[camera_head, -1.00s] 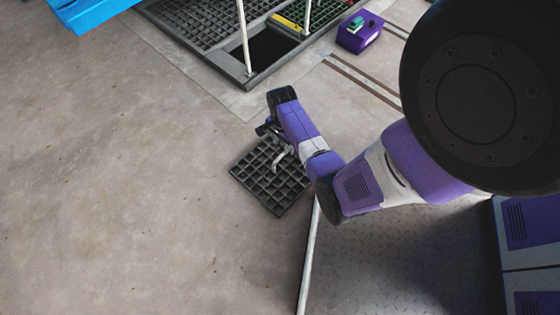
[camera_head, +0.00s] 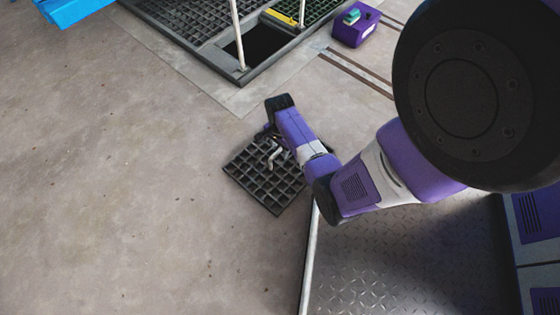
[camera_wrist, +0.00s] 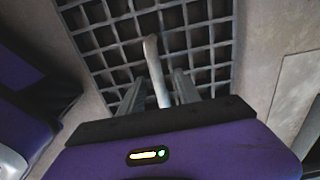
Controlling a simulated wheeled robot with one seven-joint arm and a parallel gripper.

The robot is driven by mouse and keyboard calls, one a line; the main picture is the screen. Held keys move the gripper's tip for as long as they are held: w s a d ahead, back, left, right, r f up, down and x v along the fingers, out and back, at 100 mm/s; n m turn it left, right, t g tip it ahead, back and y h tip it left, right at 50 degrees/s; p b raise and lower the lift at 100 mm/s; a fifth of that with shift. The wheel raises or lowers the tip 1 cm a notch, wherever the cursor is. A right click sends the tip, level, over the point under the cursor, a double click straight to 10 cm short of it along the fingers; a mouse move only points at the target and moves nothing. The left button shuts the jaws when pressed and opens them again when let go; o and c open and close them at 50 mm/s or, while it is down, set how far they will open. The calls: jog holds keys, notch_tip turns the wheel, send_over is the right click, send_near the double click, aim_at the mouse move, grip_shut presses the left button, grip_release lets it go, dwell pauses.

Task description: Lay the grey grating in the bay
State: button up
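The grey grating (camera_head: 258,182) is a dark square lattice beside the ramp's corner, at about floor level; I cannot tell if it touches the floor. A pale bent handle (camera_head: 273,158) rises from it. My gripper (camera_head: 272,146) is over the grating, partly hidden by my wrist. In the wrist view the handle (camera_wrist: 157,72) passes between the two fingers of my gripper (camera_wrist: 160,78), with a gap showing beside it, so the fingers look open around it. The bay (camera_head: 258,46) is a dark square opening in the grated platform at the top.
White posts (camera_head: 238,35) stand at the bay's edges. A yellow strip (camera_head: 283,18) lies along its far side. A purple box (camera_head: 355,30) sits to the right of the bay. A blue object (camera_head: 72,8) is at top left. A tread-plate ramp (camera_head: 385,265) lies lower right. Left floor is clear.

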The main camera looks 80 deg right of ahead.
grip_shut()
dwell(1.2)
jog(key=shift+r, duration=0.1)
